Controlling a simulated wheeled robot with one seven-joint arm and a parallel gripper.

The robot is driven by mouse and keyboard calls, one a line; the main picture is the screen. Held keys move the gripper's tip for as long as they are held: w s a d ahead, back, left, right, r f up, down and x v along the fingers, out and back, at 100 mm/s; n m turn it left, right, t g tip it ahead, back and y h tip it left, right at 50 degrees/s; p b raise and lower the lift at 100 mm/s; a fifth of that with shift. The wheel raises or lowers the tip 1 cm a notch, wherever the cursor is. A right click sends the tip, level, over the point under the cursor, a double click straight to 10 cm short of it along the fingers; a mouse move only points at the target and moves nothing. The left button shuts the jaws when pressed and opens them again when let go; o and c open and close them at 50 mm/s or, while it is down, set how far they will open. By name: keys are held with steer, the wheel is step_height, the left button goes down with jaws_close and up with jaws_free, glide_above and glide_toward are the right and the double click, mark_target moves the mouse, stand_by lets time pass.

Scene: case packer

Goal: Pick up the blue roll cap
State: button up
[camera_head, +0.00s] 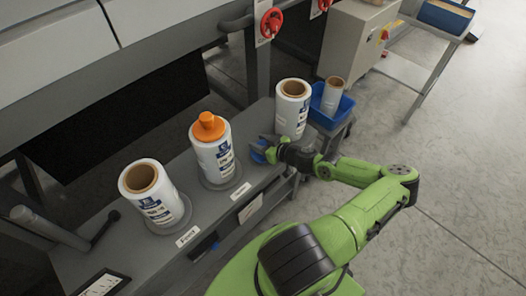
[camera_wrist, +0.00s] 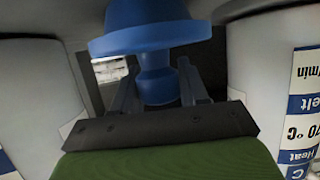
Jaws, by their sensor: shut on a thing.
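The blue roll cap (camera_wrist: 152,28) fills the top middle of the wrist view, its wide flange above a narrower stem. My gripper (camera_wrist: 158,88) is shut on the stem, with one finger on each side. In the head view the cap (camera_head: 259,151) is a small blue patch at the tip of my gripper (camera_head: 267,150), mostly hidden by the fingers. It is between the white roll with the orange cap and the white roll to its right. I cannot tell whether the cap touches the bench.
White rolls stand on the grey bench (camera_head: 120,246): an open one at left (camera_head: 152,196), one with an orange cap (camera_head: 208,126), and an open one at right (camera_head: 292,108). A blue bin (camera_head: 330,117) holds a smaller roll (camera_head: 333,94). Rolls stand close on both sides of my gripper.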

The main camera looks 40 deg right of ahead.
step_height(320, 180, up, 10)
steer(key=p, duration=0.2)
steer(key=shift+p, duration=0.4)
